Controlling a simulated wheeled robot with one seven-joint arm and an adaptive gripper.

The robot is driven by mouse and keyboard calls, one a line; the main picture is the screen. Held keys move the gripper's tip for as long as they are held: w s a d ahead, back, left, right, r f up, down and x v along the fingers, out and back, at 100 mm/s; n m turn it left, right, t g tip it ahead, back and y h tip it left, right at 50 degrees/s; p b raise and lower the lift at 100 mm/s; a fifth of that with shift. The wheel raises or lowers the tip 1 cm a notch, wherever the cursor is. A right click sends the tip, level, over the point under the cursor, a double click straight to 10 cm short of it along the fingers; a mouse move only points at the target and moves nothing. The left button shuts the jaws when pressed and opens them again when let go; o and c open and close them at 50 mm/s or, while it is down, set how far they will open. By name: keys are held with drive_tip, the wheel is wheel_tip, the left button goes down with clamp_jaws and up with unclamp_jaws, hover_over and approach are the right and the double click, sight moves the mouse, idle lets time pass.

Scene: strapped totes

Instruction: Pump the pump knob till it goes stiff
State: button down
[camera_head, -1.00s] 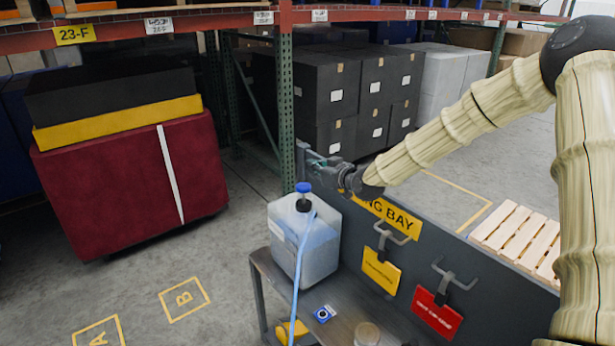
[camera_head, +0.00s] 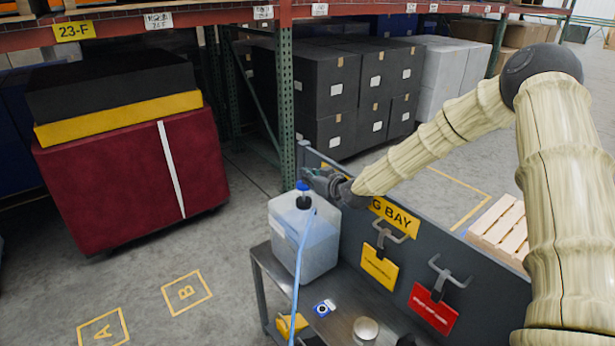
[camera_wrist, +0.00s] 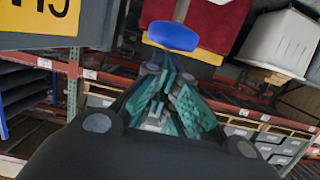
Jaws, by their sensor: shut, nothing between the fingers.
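The blue pump knob (camera_head: 302,186) tops a translucent white jug (camera_head: 318,240) on the grey bench. A light-blue hose (camera_head: 299,270) runs down from the jug's neck. In the wrist view the knob (camera_wrist: 174,37) shows as a blue disc just beyond the fingertips. My gripper (camera_head: 308,173) is shut and empty, its fingertips close by the knob. In the wrist view my gripper's green fingers (camera_wrist: 168,62) come together below the knob in the picture. I cannot tell whether they touch it.
The bench (camera_head: 262,262) stands against a grey panel (camera_head: 400,285) with a yellow sign, hooks and yellow and red tags. A tin (camera_head: 366,328) and a small blue-and-white label (camera_head: 324,308) lie on the bench. A dark red strapped load (camera_head: 130,185) stands left. Open floor lies between.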

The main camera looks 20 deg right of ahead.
sight(309, 189)
drive_tip(key=shift+f, duration=0.15)
drive_tip(key=shift+s+f+b, duration=0.1)
drive_tip(key=shift+f+b, duration=1.65)
drive_tip(key=shift+f, duration=0.5)
wheel_tip(309, 189, up, 4)
drive_tip(key=shift+r+p, duration=0.2)
drive_tip(key=shift+p, duration=0.65)
drive_tip(key=b+v, duration=0.3)
drive_tip(key=v, duration=0.7)
drive_tip(key=shift+f, duration=0.1)
